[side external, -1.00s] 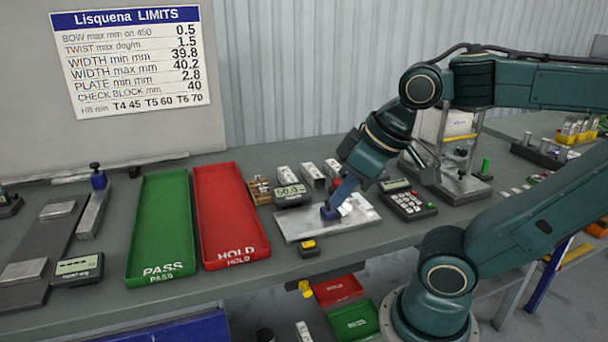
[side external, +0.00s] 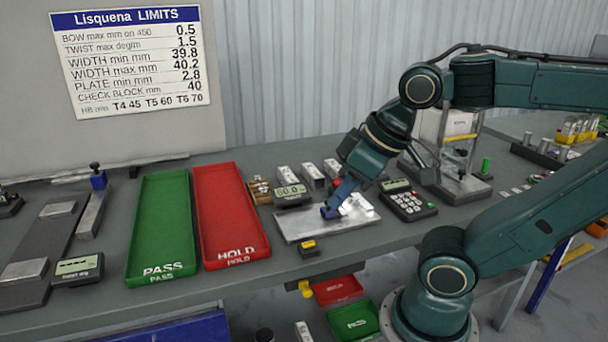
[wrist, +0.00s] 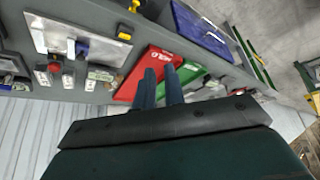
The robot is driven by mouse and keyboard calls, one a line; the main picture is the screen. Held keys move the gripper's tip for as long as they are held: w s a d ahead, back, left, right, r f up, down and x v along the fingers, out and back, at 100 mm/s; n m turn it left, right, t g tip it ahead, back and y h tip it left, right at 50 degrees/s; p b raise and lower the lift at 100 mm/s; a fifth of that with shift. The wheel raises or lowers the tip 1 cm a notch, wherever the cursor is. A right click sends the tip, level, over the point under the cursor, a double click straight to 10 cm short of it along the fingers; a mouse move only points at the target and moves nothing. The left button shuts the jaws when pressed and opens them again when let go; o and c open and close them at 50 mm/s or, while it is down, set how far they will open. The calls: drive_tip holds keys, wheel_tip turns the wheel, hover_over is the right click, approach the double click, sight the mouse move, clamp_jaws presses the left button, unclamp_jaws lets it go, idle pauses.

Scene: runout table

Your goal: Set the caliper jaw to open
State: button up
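The caliper station is a pale metal plate (side external: 290,228) with a small blue jaw piece (side external: 330,212) and a bright metal block (side external: 356,203) on it. A grey digital readout (side external: 292,196) stands behind its left end. The plate (wrist: 112,50) and blue jaw piece (wrist: 82,48) also show at upper left in the wrist view. My gripper (side external: 340,196) points down over the plate, right by the blue piece; I cannot tell whether they touch. In the wrist view its two blue fingers (wrist: 161,72) stand a little apart with nothing visible between them.
A red HOLD tray (side external: 225,215) and a green PASS tray (side external: 160,225) lie to the left. A keypad box (side external: 408,204) stands at the plate's right. A small yellow-and-black item (side external: 308,247) sits at the front. Several metal blocks (side external: 313,175) stand behind.

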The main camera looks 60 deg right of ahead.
drive_tip(key=o, duration=0.6)
drive_tip(key=shift+w+d+r, duration=0.1)
drive_tip(key=shift+w+d, duration=0.05)
drive_tip(key=shift+w, duration=0.05)
drive_tip(key=w+d+m+g, duration=0.2)
drive_tip(key=w+d+m, duration=0.1)
drive_tip(key=d, duration=0.5)
drive_tip(key=w+d+f+m+g, duration=0.1)
drive_tip(key=w+d+m, duration=0.3)
drive_tip(key=d, duration=0.3)
drive_tip(key=w+d+f+m+g, duration=0.1)
drive_tip(key=w+d+m+g, duration=0.1)
drive_tip(key=d, duration=0.6)
drive_tip(key=shift+w+d+f+m+g, duration=0.15)
drive_tip(key=shift+w+m, duration=0.2)
drive_tip(key=shift+m, duration=0.3)
drive_tip(key=shift+w+d+f+m+g, duration=0.15)
drive_tip(key=shift+w+m, duration=0.15)
drive_tip(key=shift+m, duration=0.35)
wheel_tip(320, 180, down, 14)
drive_tip(key=shift+r, duration=0.15)
drive_tip(key=shift+c, duration=0.5)
drive_tip(key=shift+a, duration=0.1)
clamp_jaws()
